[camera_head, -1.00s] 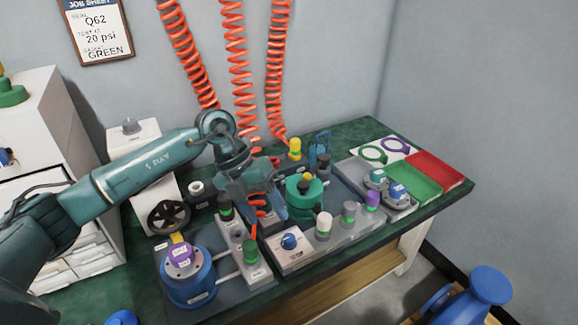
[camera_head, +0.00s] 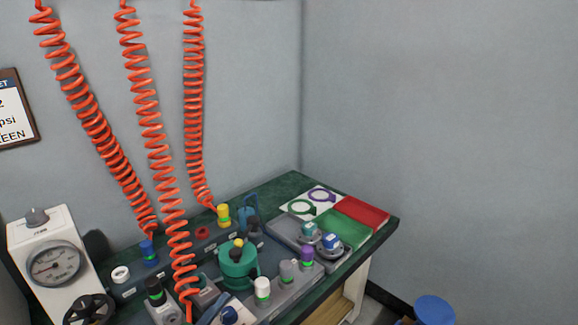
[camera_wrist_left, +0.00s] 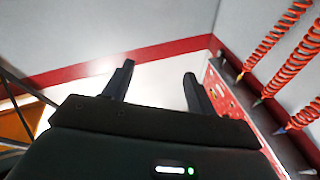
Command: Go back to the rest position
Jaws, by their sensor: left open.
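My left gripper (camera_wrist_left: 158,82) shows in the left wrist view with its two dark fingers spread apart and nothing between them. Beyond the fingers are a pale surface and a red band. The left arm does not show in the head view now. My right gripper is in neither view. The green workbench (camera_head: 285,187) stands low in the head view, with a teal round vessel (camera_head: 238,266), a white gauge box (camera_head: 52,262) and capped fittings on it.
Three orange coiled hoses (camera_head: 150,135) hang in front of the wall. Red (camera_head: 362,211) and green (camera_head: 340,230) trays lie at the bench's right end. A blue object (camera_head: 434,309) stands at the lower right. Bare wall fills the upper right.

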